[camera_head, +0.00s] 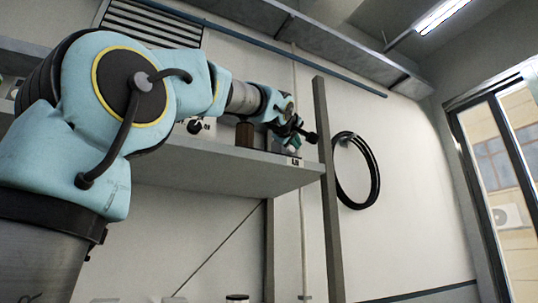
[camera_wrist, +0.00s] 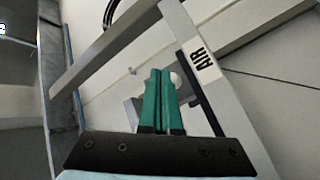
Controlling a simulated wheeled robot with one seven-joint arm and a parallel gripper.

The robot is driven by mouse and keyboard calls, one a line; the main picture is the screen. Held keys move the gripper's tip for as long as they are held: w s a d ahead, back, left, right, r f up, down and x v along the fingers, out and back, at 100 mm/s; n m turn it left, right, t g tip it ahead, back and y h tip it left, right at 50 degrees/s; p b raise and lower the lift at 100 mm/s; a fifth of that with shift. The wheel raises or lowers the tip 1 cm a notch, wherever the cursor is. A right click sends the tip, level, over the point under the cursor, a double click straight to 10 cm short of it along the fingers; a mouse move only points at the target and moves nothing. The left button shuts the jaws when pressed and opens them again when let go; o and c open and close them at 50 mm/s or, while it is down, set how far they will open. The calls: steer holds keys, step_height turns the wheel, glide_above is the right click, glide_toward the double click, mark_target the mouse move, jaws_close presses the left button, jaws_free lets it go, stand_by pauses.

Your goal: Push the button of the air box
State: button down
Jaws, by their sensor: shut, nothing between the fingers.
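My gripper (camera_wrist: 161,73) shows in the wrist view with its two green fingers pressed together and nothing between them. A small white rounded part (camera_wrist: 176,79) shows just right of the fingertips, partly hidden by them; it may be the button, and I cannot tell whether they touch. The black-on-white AIR label (camera_wrist: 203,60) is on the grey shelf edge to the right of the fingers. In the head view my gripper (camera_head: 296,130) is at the far right end of the shelf, above the AIR label (camera_head: 294,162). The air box itself is mostly hidden behind my gripper.
The grey shelf (camera_head: 220,166) runs along the wall and ends at an upright post (camera_head: 328,190). A brown block (camera_head: 244,134) stands on the shelf beside my arm. A black hose coil (camera_head: 357,171) hangs on the wall right of the post.

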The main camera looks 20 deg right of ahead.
stand_by(0.3)
steer(key=shift+w+a, duration=0.1)
steer(key=shift+w, duration=0.35)
steer(key=shift+w+p, duration=0.35)
steer(key=shift+w, duration=0.15)
stand_by(0.7)
steer(key=shift+s+b, duration=0.85)
steer(key=shift+s, duration=0.1)
steer(key=s+d+b, duration=0.1)
steer(key=s+b, duration=0.2)
steer(key=s, duration=0.3)
steer(key=shift+d+b, duration=0.15)
steer(key=shift+b, duration=0.2)
